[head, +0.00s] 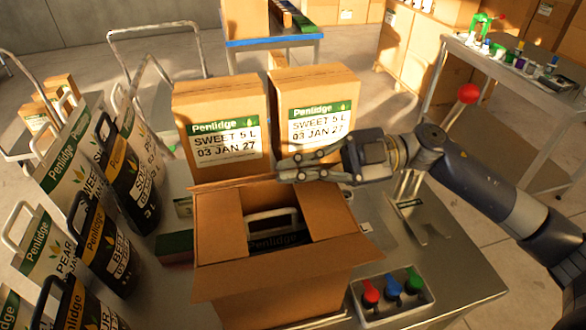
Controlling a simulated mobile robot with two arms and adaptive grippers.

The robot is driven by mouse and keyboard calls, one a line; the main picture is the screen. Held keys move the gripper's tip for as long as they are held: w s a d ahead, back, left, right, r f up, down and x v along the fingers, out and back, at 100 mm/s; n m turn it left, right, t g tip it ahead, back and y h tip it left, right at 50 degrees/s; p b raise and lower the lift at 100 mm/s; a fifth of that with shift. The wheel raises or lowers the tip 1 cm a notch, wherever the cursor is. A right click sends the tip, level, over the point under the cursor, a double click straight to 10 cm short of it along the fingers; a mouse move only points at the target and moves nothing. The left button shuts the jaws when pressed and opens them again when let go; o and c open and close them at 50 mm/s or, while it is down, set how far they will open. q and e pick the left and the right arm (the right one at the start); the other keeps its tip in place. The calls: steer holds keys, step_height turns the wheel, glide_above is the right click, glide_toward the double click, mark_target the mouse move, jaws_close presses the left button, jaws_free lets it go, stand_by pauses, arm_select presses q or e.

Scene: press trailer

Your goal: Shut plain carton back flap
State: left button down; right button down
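The plain carton (270,296) stands open on the metal table in the head view. Its left flap (217,226) and right flap (333,212) lie inward over the opening. Its front flap (290,268) slopes outward toward me. The back flap (228,186) runs along the carton's far edge, seen at a shallow angle. A dark container with a pale handle (272,219) and a Penlidge label sits inside. My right gripper (279,170) points left at the right part of the back flap; contact is unclear. Its finger gap is hard to judge. My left gripper is out of view.
Two printed Penlidge cartons (222,120) (312,108) stand close behind the plain carton. A tray (392,298) of red, blue and green capped items is at front right. Several bottles and pouches with handles crowd the left side.

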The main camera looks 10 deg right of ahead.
stand_by(0.4)
steer(key=c, duration=1.9)
jaws_free()
steer(key=d, duration=1.2)
